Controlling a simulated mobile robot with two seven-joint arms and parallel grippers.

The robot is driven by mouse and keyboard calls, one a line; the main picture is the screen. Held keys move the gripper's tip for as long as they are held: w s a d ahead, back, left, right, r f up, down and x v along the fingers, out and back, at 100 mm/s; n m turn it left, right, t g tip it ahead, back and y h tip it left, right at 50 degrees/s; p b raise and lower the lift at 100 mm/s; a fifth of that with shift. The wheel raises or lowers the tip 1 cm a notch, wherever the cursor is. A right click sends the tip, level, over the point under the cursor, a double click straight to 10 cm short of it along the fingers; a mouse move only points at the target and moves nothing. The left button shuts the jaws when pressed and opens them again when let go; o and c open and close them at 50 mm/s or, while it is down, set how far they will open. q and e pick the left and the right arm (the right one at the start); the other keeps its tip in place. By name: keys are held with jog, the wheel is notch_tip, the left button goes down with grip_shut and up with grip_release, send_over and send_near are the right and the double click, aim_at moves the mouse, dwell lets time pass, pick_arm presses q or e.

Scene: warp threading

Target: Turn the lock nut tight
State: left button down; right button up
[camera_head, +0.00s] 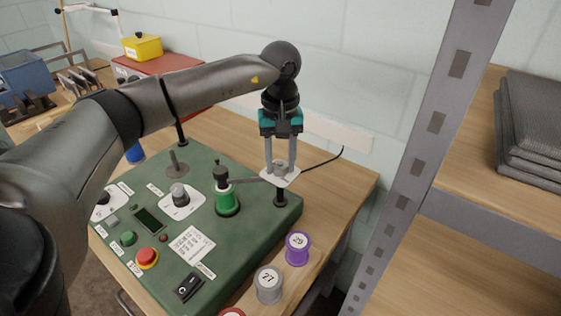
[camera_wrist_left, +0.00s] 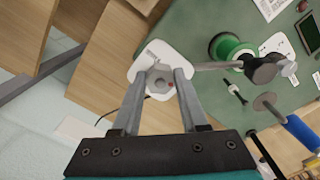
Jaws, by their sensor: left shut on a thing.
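My left gripper (camera_head: 280,165) points straight down over the right rear part of the green machine (camera_head: 262,228). In the left wrist view the lock nut (camera_wrist_left: 159,82) shows between the fingertips (camera_wrist_left: 160,80), above the white plate (camera_wrist_left: 138,68). The fingers partly hide the nut. How tight it is cannot be told. My right gripper is not in view.
A purple spool (camera_head: 298,248) and a grey spool (camera_head: 268,284) stand in front. A metal shelf upright (camera_head: 430,130) rises to the right. A black cable (camera_head: 325,162) lies behind.

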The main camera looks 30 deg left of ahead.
aim_at(280, 165)
pick_arm(q)
jog(key=shift+r, duration=0.1)
dwell(0.3)
jog(key=shift+c, duration=2.2)
grip_release()
notch_tip(280, 165, up, 15)
jog(key=shift+p, duration=0.45)
